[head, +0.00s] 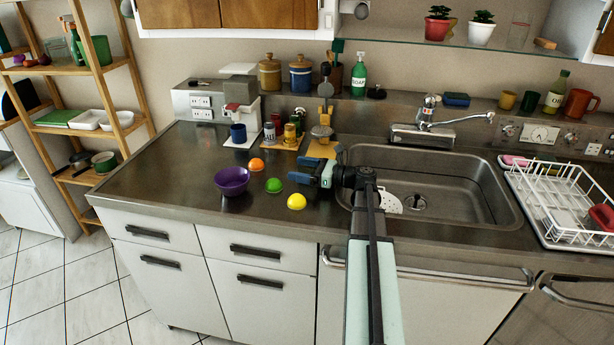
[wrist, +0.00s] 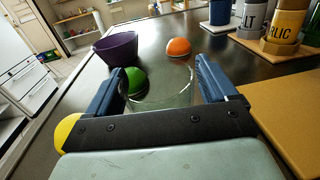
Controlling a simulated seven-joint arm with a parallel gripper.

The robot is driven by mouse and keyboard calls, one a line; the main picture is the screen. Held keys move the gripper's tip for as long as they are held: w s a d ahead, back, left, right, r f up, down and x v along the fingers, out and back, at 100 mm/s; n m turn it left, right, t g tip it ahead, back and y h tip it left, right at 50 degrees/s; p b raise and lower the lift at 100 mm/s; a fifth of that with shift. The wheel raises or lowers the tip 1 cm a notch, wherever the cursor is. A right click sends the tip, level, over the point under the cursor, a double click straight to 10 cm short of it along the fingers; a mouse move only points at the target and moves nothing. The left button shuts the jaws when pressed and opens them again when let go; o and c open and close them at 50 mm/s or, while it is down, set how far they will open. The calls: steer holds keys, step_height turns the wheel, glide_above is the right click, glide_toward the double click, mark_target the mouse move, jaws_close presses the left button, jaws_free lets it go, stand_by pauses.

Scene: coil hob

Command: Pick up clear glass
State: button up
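A clear glass (wrist: 160,88) shows faintly in the wrist view, between the two blue fingers of my gripper (wrist: 160,78). The fingers are spread wide, one on each side of it; I cannot tell whether either touches the glass. The green ball shows through its left side. In the head view my gripper (head: 312,172) is low over the counter, left of the sink, and I cannot make out the glass there. Another clear glass (head: 519,31) stands on the wall shelf at the upper right.
A purple bowl (head: 232,181), an orange ball (head: 256,164), a green ball (head: 274,185) and a yellow ball (head: 297,201) lie left of my gripper. Spice jars stand on a wooden board (wrist: 278,48) behind it. The sink (head: 440,190) is to the right. The counter's left end is clear.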

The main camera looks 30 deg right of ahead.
steer(key=c, duration=1)
steer(key=shift+r, duration=0.1)
step_height(320, 180, up, 9)
steer(key=d+f, duration=0.1)
steer(key=f, duration=0.1)
steer(key=w+d+f, duration=0.1)
steer(key=d+f, duration=0.2)
steer(key=f, duration=0.2)
steer(key=shift+w+d+f, duration=0.1)
steer(key=shift+w+d, duration=0.1)
steer(key=shift+w, duration=0.1)
